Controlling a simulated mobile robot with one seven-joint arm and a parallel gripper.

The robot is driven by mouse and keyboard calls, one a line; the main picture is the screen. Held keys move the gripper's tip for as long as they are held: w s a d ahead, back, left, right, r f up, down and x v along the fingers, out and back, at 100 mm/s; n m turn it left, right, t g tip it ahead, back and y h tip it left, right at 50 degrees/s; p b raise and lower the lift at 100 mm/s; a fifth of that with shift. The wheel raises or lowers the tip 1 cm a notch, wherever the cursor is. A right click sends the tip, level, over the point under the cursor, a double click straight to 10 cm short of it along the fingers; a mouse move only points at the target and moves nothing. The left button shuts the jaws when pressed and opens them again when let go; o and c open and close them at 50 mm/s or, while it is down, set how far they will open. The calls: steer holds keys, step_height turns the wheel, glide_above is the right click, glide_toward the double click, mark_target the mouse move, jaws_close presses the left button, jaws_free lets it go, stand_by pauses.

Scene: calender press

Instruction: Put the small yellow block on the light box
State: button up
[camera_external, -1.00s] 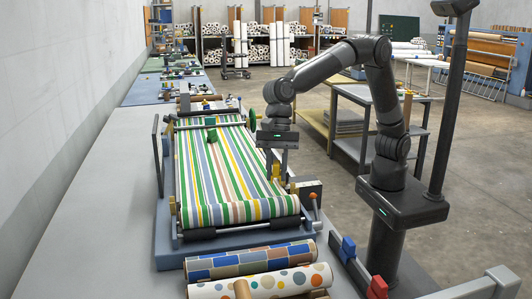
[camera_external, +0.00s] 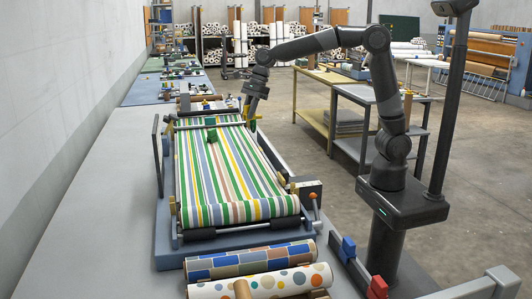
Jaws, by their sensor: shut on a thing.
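My gripper (camera_external: 251,121) is at the far right corner of the striped sheet on the press, pointing down at a tilt. It is shut on a small yellow block (camera_external: 252,127), which shows just below the fingers. The picture is too small to show whether the block touches the press frame beneath. I cannot clearly pick out the light box among the things on the benches. The green handwheel at the far right of the press is hidden behind my gripper.
Patterned rolls (camera_external: 250,261) lie in front. The grey bench top (camera_external: 105,210) to the left is clear. Cluttered benches continue beyond.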

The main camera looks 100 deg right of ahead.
glide_above(234, 159)
steer(key=s, duration=0.1)
steer(key=f, duration=0.4)
steer(key=d+f, duration=0.1)
steer(key=f, duration=0.1)
steer(key=shift+s+f, duration=0.2)
steer(key=shift+f, duration=0.2)
steer(key=shift+a+f, duration=0.1)
steer(key=shift+f, duration=1.95)
steer(key=shift+f, duration=0.15)
steer(key=o, duration=1)
steer(key=shift+c, duration=0.2)
